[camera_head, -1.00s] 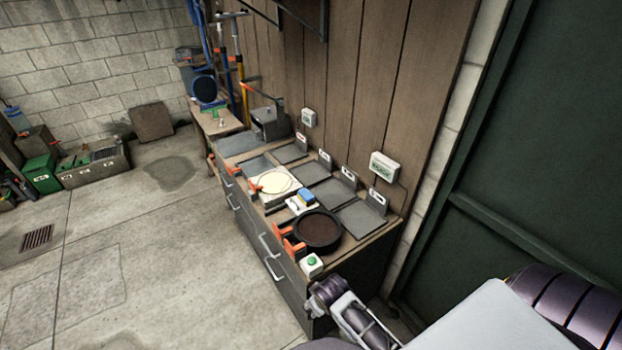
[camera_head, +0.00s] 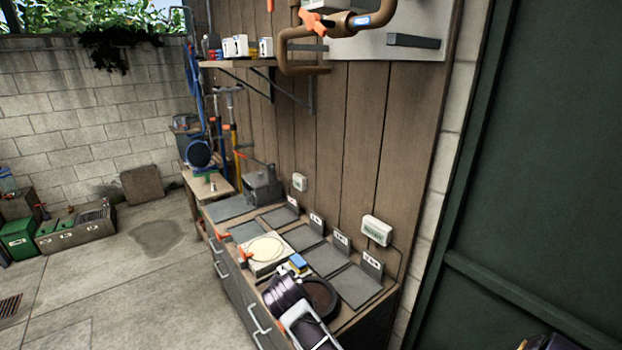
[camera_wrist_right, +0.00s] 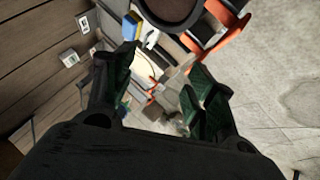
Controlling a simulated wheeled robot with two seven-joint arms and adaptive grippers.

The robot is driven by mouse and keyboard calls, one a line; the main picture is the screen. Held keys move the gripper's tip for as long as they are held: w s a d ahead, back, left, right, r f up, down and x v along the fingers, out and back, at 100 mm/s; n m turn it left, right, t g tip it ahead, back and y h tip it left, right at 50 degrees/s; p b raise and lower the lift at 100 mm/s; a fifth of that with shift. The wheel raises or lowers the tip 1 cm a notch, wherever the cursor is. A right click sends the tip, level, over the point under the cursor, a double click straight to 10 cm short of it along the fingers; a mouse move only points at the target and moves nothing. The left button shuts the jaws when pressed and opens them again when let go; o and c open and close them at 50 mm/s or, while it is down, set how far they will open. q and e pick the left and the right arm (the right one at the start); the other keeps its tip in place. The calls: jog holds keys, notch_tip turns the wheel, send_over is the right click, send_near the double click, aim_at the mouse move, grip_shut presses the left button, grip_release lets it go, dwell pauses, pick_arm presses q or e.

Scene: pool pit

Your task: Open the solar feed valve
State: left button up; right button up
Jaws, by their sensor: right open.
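A copper-brown pipe (camera_head: 296,52) runs along the top edge of the head view, on the wall above the bench. It carries an orange valve handle (camera_head: 318,22) and a blue label (camera_head: 362,20) too small to read. The top of the pipework is cut off. In the right wrist view my right gripper (camera_wrist_right: 163,75) is open, its dark green-padded fingers apart with nothing between them. It is over the bench area, away from the pipe. An arm link of mine covers the front of the bench in the head view. My left gripper is not seen.
A shelf (camera_head: 232,64) with small boxes juts from the wooden wall. A green door (camera_head: 540,190) stands right; the floor left is open.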

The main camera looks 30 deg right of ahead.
jog(key=w+d+r+t+h, duration=0.15)
jog(key=w+r, duration=0.25)
jog(key=r, duration=0.7)
jog(key=w+r+t+h, duration=0.1)
jog(key=w+r+h, duration=0.2)
jog(key=r, duration=0.8)
jog(key=w+d+r+t+h, duration=0.15)
jog(key=w+r, duration=0.25)
jog(key=r, duration=0.7)
notch_tip(320, 180, up, 17)
jog(key=s+m+h, duration=0.2)
jog(key=s+h, duration=0.1)
jog(key=h, duration=0.1)
jog(key=m+g+h, duration=0.1)
jog(key=m+h, duration=0.2)
jog(key=h, duration=0.1)
send_near(312, 24)
jog(key=s+a, duration=0.2)
jog(key=a, duration=0.1)
jog(key=shift+w+a+f, duration=0.1)
jog(key=shift+w+f, duration=0.05)
jog(key=shift+f, duration=0.25)
jog(key=p+x, duration=0.4)
jog(key=x, duration=1)
jog(key=shift+p, duration=0.4)
